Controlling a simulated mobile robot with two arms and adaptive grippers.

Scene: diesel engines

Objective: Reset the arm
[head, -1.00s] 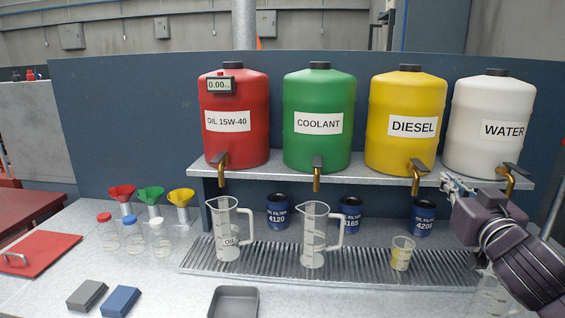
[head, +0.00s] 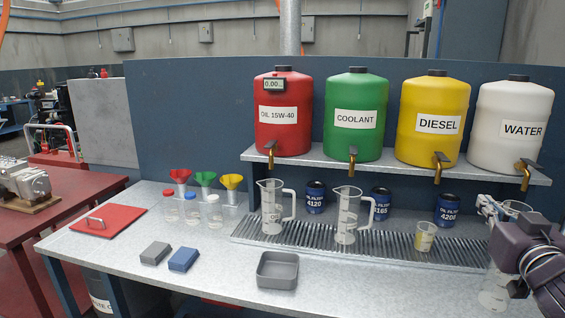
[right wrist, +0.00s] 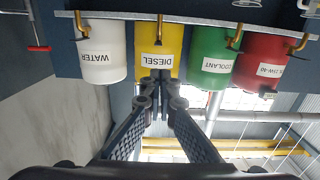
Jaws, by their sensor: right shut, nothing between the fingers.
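My right gripper (head: 486,205) is at the right edge of the head view, in front of the bench and below the water tank's tap. It is shut and empty; in the right wrist view its fingertips (right wrist: 160,78) meet in front of the yellow diesel tank (right wrist: 168,62), with the image upside down. A clear vessel (head: 494,290) stands partly hidden behind and below my right arm. My left gripper is in neither view.
Red oil (head: 283,135), green coolant (head: 354,145), yellow diesel and white water (head: 508,105) tanks stand on a shelf. Two jugs (head: 272,208) (head: 348,217) and a small cup (head: 425,238) stand on the grate. A grey tray (head: 277,272) lies in front.

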